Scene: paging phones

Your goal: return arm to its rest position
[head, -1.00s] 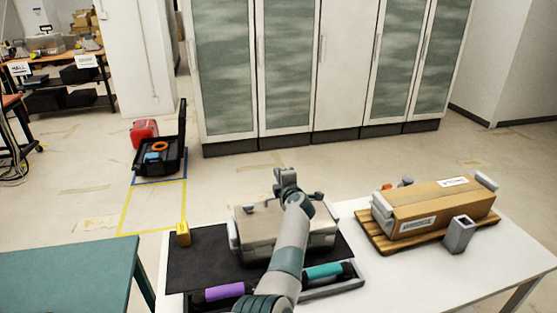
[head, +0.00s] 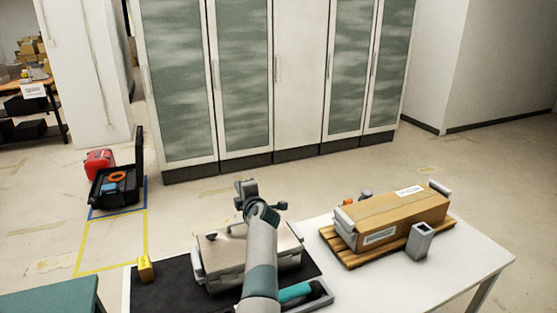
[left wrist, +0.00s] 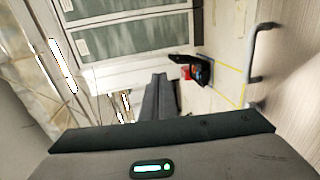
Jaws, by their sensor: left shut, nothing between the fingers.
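My left arm rises from the bottom middle of the head view. Its left gripper (head: 246,188) is above the far edge of a silver-grey case (head: 218,254) on the white table (head: 455,262). The gripper is shut and empty. In the left wrist view its dark fingers (left wrist: 158,97) are together with nothing between them. The forearm hides part of the case. My right gripper is in neither view.
A cardboard box (head: 395,222) lies on a wooden pallet (head: 347,255) beside a grey holder (head: 419,243). A yellow block (head: 146,268) sits at the black mat's corner. An open black case (head: 122,187) is on the floor. Cabinets (head: 297,75) stand behind.

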